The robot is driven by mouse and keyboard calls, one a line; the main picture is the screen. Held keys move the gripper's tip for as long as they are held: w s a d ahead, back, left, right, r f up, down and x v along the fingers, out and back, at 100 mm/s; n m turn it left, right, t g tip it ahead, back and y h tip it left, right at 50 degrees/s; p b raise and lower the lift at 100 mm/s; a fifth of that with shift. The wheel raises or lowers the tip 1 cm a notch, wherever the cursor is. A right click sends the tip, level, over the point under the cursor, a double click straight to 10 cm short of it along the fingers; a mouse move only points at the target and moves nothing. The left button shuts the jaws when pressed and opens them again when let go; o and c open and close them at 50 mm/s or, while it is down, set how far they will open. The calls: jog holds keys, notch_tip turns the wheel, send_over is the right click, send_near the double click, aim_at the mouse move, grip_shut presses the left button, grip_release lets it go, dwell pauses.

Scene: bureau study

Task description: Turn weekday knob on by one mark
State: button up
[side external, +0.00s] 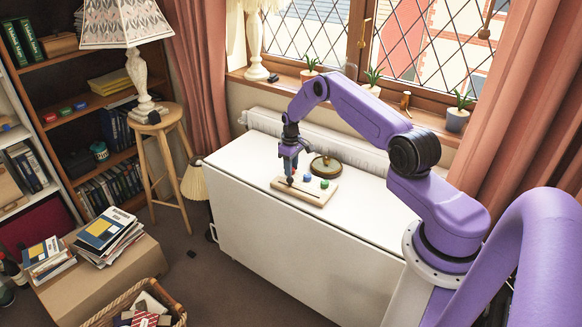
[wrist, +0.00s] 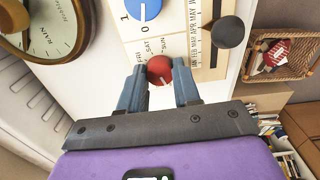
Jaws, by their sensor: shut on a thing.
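A pale wooden panel (side external: 311,199) lies on the white cabinet top; it also shows in the wrist view (wrist: 174,30). A red round knob (wrist: 160,70) with a light pointer line sits on it, small marks printed beside it. My gripper (wrist: 159,66) is shut on this knob, one blue finger on each side. In the side view my gripper (side external: 289,178) points down at the panel's left part and mostly hides the red knob.
A blue knob (wrist: 143,8) and a dark ball-shaped knob (wrist: 229,31) by a lettered scale stand close to my fingers. A green knob (side external: 325,184) sits at the panel's right. A round brass-rimmed dial (side external: 326,166) lies behind. The cabinet top (side external: 375,205) is clear at right.

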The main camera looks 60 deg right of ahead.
jog(key=shift+m, duration=3.4)
jog(key=o, duration=1.1)
jog(key=shift+c, duration=0.2)
notch_tip(320, 180, up, 18)
jog(key=shift+f, duration=0.25)
